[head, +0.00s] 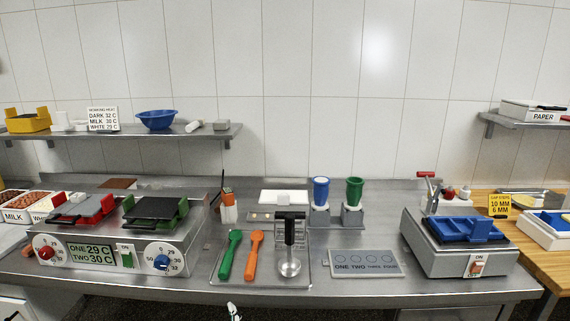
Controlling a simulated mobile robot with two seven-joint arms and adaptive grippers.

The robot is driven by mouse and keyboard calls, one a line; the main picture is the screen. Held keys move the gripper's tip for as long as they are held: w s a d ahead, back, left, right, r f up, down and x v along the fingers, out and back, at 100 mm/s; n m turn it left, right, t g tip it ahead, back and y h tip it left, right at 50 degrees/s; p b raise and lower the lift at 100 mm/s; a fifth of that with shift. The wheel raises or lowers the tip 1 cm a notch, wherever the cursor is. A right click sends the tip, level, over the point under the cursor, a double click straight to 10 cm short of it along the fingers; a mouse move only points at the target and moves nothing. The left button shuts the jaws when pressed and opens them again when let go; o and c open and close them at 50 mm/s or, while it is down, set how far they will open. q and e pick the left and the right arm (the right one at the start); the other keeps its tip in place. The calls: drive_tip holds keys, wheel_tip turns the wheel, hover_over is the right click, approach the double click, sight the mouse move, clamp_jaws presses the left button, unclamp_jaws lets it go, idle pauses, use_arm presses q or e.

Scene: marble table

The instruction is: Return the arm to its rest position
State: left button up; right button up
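A small white shape (233,311) shows at the bottom edge, below the counter's front. I cannot tell what it is. The steel counter (330,288) runs across the view.
A two-pan warmer (118,250) stands left, reading 29 C and 30 C. A tray (302,262) holds green (229,255) and orange (254,255) spatulas and a ladle (289,264). A grey machine with a blue mould (465,229) stands right. Shelves (130,135) hang behind. The air above the counter's front is clear.

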use_arm(q)
drive_tip(key=s+f+n+g+h, duration=0.35)
drive_tip(key=s+f+n, duration=0.45)
drive_tip(key=s+f, duration=0.4)
drive_tip(key=s+a+f+n+h, duration=0.1)
drive_tip(key=s+a+n, duration=0.1)
drive_tip(key=s+n, duration=0.4)
drive_tip(key=s+a+f+n+h, duration=0.1)
drive_tip(key=s+n+h, duration=0.1)
drive_tip(key=s+n, duration=0.5)
drive_tip(key=shift+s+a+f+t, duration=0.4)
drive_tip(key=shift+s+t, duration=0.05)
drive_tip(key=shift+s, duration=0.3)
drive_tip(key=shift+h, duration=0.25)
